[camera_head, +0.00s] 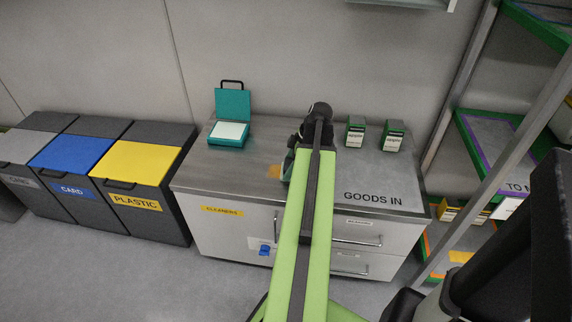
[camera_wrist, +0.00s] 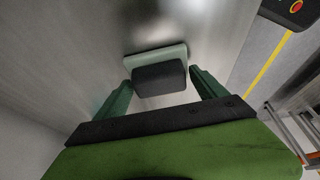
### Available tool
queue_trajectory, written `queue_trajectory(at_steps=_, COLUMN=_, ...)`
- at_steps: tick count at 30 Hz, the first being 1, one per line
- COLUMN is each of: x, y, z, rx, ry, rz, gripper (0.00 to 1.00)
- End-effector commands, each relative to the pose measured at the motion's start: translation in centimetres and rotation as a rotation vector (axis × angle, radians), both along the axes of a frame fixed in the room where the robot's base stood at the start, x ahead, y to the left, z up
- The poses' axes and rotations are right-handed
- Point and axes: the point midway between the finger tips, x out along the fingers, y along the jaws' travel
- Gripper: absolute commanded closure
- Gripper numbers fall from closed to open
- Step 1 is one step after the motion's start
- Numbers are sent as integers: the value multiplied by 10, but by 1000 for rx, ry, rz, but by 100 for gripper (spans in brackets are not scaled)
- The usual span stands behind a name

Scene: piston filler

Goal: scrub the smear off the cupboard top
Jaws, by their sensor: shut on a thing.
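The cupboard top (camera_head: 190,177) is a grey metal surface. An orange-brown smear (camera_head: 273,171) lies on it, just left of my arm in the head view; the arm may cover part of it. My gripper (camera_wrist: 161,82) is shut on a scrubber with a dark grey block (camera_wrist: 160,79) and a pale green pad (camera_wrist: 155,55). In the wrist view the scrubber is between the green fingers, over the metal surface. In the head view my arm mostly hides the gripper and scrubber. I cannot tell whether the pad touches the top. The smear does not show in the wrist view.
An open teal case (camera_head: 231,139) stands at the back left of the top. Bins (camera_head: 133,163) stand left; a shelf rack (camera_head: 490,120) stands right.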

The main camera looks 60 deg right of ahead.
Motion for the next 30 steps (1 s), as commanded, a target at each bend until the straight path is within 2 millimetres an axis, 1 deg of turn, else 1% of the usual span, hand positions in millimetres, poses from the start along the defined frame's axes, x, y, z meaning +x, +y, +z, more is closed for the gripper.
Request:
queue_trajectory(at_steps=5, x=-1, y=0, z=3, rx=-1, ry=3, rz=-1, gripper=51)
queue_trajectory(at_steps=18, x=0, y=0, z=54, rx=-1, ry=2, rz=-1, gripper=51)
queue_trajectory(at_steps=21, x=0, y=0, z=62, rx=-1, ry=2, rz=-1, gripper=51)
queue_trajectory(at_steps=30, x=0, y=0, z=60, rx=0, ry=1, rz=-1, gripper=51)
